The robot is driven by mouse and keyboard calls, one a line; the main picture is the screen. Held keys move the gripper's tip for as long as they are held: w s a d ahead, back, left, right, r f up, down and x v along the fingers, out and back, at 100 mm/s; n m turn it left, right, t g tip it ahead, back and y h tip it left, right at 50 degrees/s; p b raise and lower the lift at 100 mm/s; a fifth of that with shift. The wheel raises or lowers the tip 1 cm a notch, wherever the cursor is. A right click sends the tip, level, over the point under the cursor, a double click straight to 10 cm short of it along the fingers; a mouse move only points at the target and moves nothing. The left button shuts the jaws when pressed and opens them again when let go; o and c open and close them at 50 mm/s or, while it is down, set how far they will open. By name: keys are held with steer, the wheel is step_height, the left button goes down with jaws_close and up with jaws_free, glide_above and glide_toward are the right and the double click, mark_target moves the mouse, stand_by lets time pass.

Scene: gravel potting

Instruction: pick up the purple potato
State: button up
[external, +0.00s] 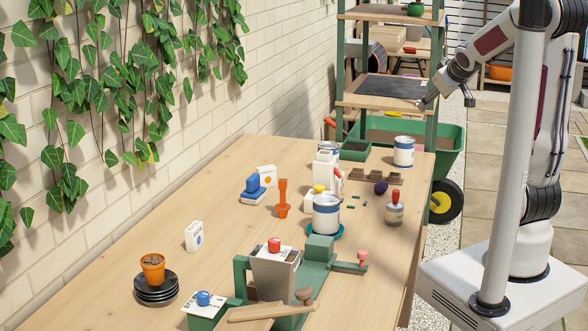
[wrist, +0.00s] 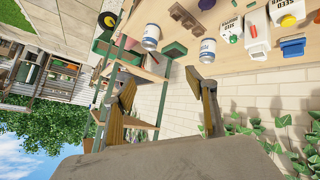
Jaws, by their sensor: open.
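The purple potato (external: 381,187) is a small dark purple lump lying on the wooden table, just in front of a brown row of little pots (external: 366,175). In the wrist view a dark purple lump at the top edge (wrist: 206,4) looks like the same potato, partly cut off by the frame. My gripper (external: 428,102) is raised beyond the table's far right corner, well away from the potato. In the wrist view my gripper (wrist: 162,88) has its two fingers spread, with nothing between them.
Near the potato stand a blue-and-white can (external: 326,215), a red-topped bottle (external: 394,208) and white seed containers (external: 327,168). Another can (external: 403,151) and a green tray (external: 355,150) are at the far end. A green shelf (external: 389,85) and wheelbarrow (external: 447,145) stand beyond the table.

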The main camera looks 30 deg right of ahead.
steer(key=w+d+f+n+t+y, duration=0.1)
steer(key=w+d+f+n+y, duration=0.1)
steer(key=w+f, duration=0.5)
steer(key=w+d+f+n+t+y, duration=0.25)
steer(key=w+f, duration=0.25)
steer(key=w, duration=0.4)
steer(key=n+g+y, duration=0.2)
steer(key=n+y, duration=0.1)
steer(key=y, duration=0.6)
glide_toward(387, 186)
steer(key=shift+t, duration=0.25)
steer(key=w, duration=0.1)
steer(key=w+a, duration=0.1)
steer(key=w, duration=0.2)
steer(key=shift+w+a+f, duration=0.35)
steer(key=shift+w+f, duration=0.05)
steer(key=shift+s+a+f+y, duration=0.2)
steer(key=shift+s+f+y, duration=0.15)
steer(key=shift+s+y, duration=0.15)
steer(key=shift+x, duration=1.25)
steer(key=shift+a, duration=0.15)
steer(key=shift+s+x, duration=0.2)
steer(key=shift+x, duration=2.3)
